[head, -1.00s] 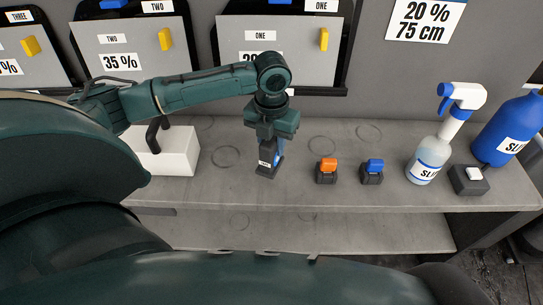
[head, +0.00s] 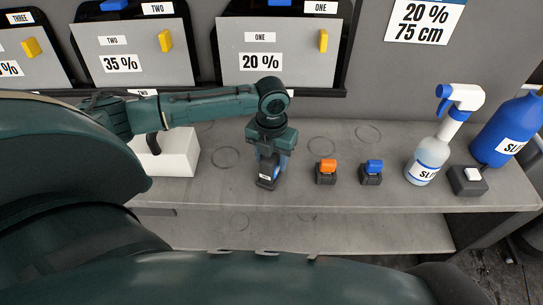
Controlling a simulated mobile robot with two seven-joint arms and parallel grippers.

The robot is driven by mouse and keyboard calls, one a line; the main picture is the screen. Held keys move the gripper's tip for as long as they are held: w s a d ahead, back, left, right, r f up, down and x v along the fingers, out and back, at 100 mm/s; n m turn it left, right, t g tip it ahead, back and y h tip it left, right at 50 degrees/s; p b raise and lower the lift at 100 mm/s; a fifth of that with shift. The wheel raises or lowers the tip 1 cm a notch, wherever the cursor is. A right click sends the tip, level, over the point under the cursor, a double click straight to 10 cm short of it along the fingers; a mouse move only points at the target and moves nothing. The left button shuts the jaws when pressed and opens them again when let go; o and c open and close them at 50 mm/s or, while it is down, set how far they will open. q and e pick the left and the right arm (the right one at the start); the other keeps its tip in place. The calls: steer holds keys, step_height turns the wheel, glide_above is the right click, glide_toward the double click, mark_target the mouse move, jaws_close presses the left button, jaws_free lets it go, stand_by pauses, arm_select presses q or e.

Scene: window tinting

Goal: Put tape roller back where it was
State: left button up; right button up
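The tape roller (head: 267,183) appears to be the small dark piece with a white label and some blue under my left gripper. It is upright, over or on the grey bench top (head: 215,190). I cannot tell whether its lower end touches the bench. My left gripper (head: 271,161) points down and its fingers are around the upper part of the piece, partly hiding it. It seems shut on it. My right gripper is not in view.
To the right stand two dark holders with an orange piece (head: 326,170) and a blue piece (head: 371,171), then a spray bottle (head: 432,148), a small dark box (head: 468,180) and a blue bottle (head: 505,130). A white block (head: 178,152) is left. Faint circles mark bare bench.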

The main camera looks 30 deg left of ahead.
arm_select(q)
steer(key=shift+o, duration=0.4)
steer(key=shift+r, duration=0.15)
steer(key=shift+r, duration=0.35)
step_height(320, 180, up, 12)
steer(key=shift+f+b, duration=0.25)
steer(key=shift+b, duration=0.25)
